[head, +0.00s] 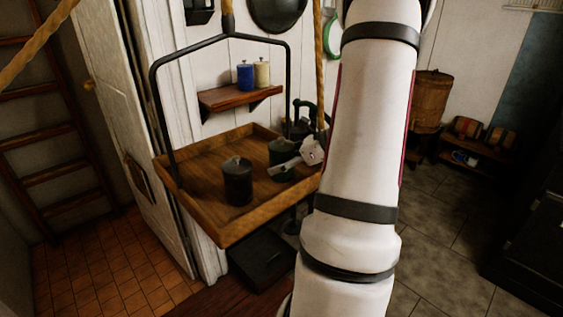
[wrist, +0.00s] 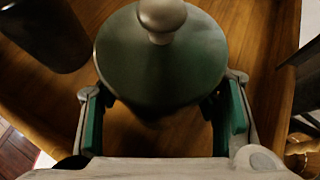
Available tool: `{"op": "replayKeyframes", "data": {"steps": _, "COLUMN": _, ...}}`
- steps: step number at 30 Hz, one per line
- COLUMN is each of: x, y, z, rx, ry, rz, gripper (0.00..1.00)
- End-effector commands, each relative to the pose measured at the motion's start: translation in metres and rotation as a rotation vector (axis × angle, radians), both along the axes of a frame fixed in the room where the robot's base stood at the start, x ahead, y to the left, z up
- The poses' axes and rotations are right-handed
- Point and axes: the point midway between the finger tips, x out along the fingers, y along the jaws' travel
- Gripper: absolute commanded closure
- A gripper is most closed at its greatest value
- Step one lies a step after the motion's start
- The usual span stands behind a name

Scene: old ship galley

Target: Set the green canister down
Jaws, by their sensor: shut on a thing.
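The green canister (head: 281,153) is upright over the right part of a hanging wooden tray (head: 199,159). In the wrist view I look down on its round green lid (wrist: 160,62) and pale knob. My gripper (wrist: 162,92) is shut on the green canister, with one green-padded finger on each side. In the head view my gripper (head: 289,164) reaches in from the right, low inside the tray. I cannot tell whether the canister's base touches the tray, as it is hidden. A black canister (head: 237,182) stands on the tray, front left of the green one.
The tray has a raised rim and a dark metal hanger frame (head: 163,115). Dark items (head: 300,125) stand near its back right corner. Behind, a wall shelf (head: 240,95) holds a blue canister (head: 245,76) and a cream canister (head: 262,74). The tray's left part is clear.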

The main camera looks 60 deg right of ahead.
Motion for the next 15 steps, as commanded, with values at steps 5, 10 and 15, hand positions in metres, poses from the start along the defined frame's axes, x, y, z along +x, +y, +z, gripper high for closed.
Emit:
{"op": "replayKeyframes", "data": {"steps": 5, "x": 0.0002, "y": 0.0002, "z": -0.0008, "rx": 0.001, "ry": 0.0, "rz": 0.001, "gripper": 0.23}}
{"op": "replayKeyframes", "data": {"steps": 10, "x": 0.0001, "y": 0.0002, "z": -0.0007, "rx": 0.001, "ry": 0.0, "rz": 0.001, "gripper": 0.23}}
{"op": "replayKeyframes", "data": {"steps": 15, "x": -0.0003, "y": 0.0001, "z": 0.003, "rx": 0.0, "ry": 0.0, "rz": 0.0, "gripper": 0.23}}
